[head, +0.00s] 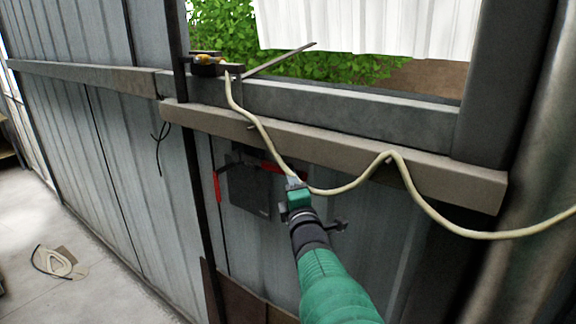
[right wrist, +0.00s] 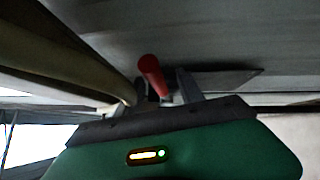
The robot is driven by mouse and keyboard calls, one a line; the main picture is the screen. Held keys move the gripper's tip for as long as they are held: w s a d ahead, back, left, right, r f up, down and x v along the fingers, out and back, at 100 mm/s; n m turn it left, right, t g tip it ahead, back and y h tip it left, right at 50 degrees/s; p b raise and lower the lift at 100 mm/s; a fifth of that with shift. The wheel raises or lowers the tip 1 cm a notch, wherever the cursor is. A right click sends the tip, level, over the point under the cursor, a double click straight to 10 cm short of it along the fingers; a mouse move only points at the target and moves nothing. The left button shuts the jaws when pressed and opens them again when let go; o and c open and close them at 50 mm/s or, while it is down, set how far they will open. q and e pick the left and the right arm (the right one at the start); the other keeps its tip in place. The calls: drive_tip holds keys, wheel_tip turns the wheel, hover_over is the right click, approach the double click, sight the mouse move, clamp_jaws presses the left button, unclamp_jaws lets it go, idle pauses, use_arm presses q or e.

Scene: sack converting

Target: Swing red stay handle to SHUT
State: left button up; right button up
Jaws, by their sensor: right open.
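A dark plate (head: 250,192) is fixed on the grey metal wall below the window ledge. A red bar (head: 271,168) shows at its upper right, and another red part (head: 218,186) at its left edge. My right gripper (head: 293,182) is just right of the plate, close to the upper right red bar. In the right wrist view a red handle (right wrist: 152,75) reaches toward the open jaws (right wrist: 166,90) and lines up between the two fingers. I cannot tell if they touch it. SHUT lettering is not readable. My left gripper is not in view.
A beige cable (head: 335,190) hangs over the ledge (head: 340,150) and passes right beside my right gripper; it also runs along the left of the right wrist view (right wrist: 60,50). A coiled item (head: 58,262) lies on the floor at left.

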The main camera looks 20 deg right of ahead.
sight(280, 173)
drive_tip(key=w, duration=0.1)
drive_tip(key=w+a+p, duration=0.1)
drive_tip(key=w+r, duration=0.1)
drive_tip(key=w, duration=0.1)
drive_tip(key=shift+a, duration=0.15)
drive_tip(key=shift+w+a, duration=0.2)
drive_tip(key=shift+a, duration=0.05)
drive_tip(key=shift+d, duration=0.4)
drive_tip(key=shift+c, duration=0.5)
drive_tip(key=shift+d+f, duration=0.1)
drive_tip(key=shift+d, duration=0.3)
drive_tip(key=c, duration=0.5)
clamp_jaws()
drive_tip(key=shift+a, duration=0.25)
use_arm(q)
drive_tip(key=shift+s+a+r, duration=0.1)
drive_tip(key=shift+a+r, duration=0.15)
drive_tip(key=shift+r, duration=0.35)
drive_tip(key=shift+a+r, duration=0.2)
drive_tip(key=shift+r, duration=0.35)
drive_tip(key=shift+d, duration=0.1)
use_arm(e)
drive_tip(key=shift+f, duration=0.25)
